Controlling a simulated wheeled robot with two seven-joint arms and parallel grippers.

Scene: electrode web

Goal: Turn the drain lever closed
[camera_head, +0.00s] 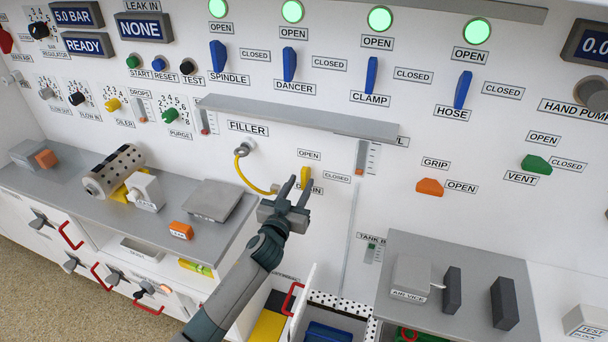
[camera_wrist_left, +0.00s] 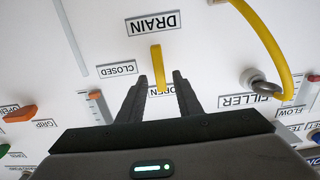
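The yellow drain lever (camera_head: 304,176) is on the white panel, between the OPEN label above it and the DRAIN label below. In the left wrist view the lever (camera_wrist_left: 156,68) lines up with the OPEN label, and the CLOSED label (camera_wrist_left: 117,69) is off to one side. My left gripper (camera_head: 297,190) is in front of the lever. Its two fingers (camera_wrist_left: 160,82) are spread, with the lever's end between or just beyond their tips. Contact cannot be told. My right gripper is not in view.
A yellow hose (camera_head: 243,176) hangs from the FILLER port just left of my gripper. A grey ledge (camera_head: 295,117) juts out above the lever. An open drawer with a red handle (camera_head: 292,298) is below. A grey shelf (camera_head: 388,306) stands at lower right.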

